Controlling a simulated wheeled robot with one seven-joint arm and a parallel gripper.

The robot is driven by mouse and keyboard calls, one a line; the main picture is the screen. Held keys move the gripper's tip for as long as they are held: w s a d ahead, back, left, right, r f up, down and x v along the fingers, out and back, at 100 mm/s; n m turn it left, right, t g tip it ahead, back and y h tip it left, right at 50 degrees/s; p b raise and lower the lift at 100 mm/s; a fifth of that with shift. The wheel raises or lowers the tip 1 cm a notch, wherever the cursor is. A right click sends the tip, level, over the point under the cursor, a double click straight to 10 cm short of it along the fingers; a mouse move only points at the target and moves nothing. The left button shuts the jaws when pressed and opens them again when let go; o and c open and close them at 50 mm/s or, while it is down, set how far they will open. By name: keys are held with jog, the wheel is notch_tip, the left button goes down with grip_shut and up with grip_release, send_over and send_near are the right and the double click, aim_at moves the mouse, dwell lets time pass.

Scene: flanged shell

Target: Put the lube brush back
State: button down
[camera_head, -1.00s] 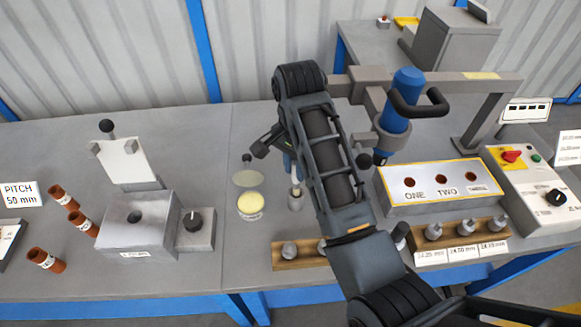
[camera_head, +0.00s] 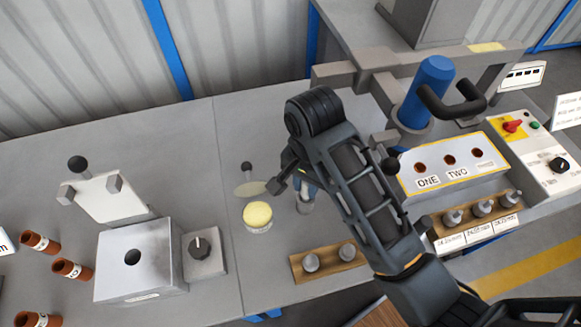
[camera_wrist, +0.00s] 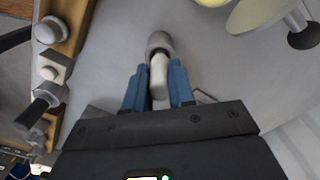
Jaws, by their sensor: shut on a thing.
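The lube brush, with a pale handle (camera_wrist: 158,80), is between the blue fingers of my gripper (camera_wrist: 159,72) in the wrist view. My gripper is shut on it. The handle's far end meets a small grey cup-like holder (camera_wrist: 159,42); I cannot tell how deep it sits. In the head view, my gripper (camera_head: 305,185) is just above this grey holder (camera_head: 305,206) on the bench, and my arm and fingers hide most of the brush. The pot of yellow lube (camera_head: 257,217) stands open just left of the holder.
The pot's round lid (camera_head: 250,188) with a black knob lies behind it. A wooden rack (camera_head: 328,264) with grey plugs is in front. A metal block (camera_head: 140,262) and brown tubes (camera_head: 72,269) are left.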

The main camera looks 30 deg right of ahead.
dwell(0.4)
jog(key=c, duration=1)
grip_release()
jog(key=shift+o, duration=0.2)
